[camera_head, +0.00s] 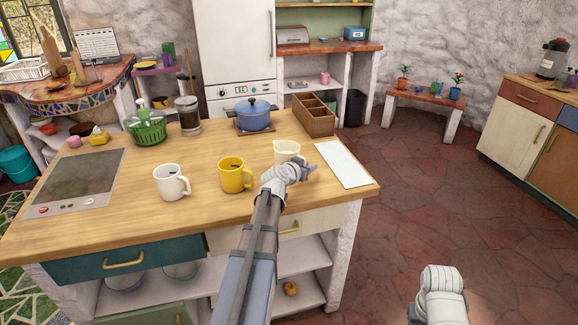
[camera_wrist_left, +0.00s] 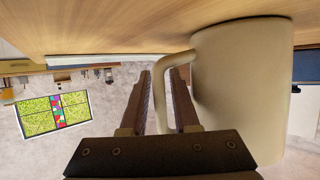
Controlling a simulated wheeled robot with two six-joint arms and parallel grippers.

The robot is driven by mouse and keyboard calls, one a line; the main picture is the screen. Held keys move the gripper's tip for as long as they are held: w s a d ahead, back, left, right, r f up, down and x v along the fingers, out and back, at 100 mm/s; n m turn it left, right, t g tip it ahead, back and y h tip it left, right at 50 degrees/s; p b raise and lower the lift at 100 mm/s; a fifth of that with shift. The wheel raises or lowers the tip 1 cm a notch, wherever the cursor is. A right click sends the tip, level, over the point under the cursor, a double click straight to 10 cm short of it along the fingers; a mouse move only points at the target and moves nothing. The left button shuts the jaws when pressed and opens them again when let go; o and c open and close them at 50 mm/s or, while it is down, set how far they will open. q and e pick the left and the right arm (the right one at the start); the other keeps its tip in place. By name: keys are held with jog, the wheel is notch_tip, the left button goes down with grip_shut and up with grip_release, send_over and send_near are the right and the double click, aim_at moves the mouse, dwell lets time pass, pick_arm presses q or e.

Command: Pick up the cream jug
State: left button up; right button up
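The cream jug (camera_head: 286,151) stands upright on the wooden counter, near its right end. It also fills the right side of the left wrist view (camera_wrist_left: 240,85), where the counter lies at the top. My left gripper (camera_head: 308,168) is at the jug's right front side in the head view. In the wrist view its two fingers (camera_wrist_left: 160,95) stand on either side of the jug's handle, with narrow gaps, so it looks open around the handle. The jug appears to rest on the counter. Only a white part of my right arm shows at the lower right; its gripper is hidden.
A yellow mug (camera_head: 234,175) and a white mug (camera_head: 171,183) stand left of the jug. A white board (camera_head: 343,164) lies just right of it. Behind are a blue pot (camera_head: 254,118) and a wooden divided box (camera_head: 314,117). The counter's front strip is clear.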

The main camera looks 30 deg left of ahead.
pick_arm(q)
grip_shut()
dwell(1.3)
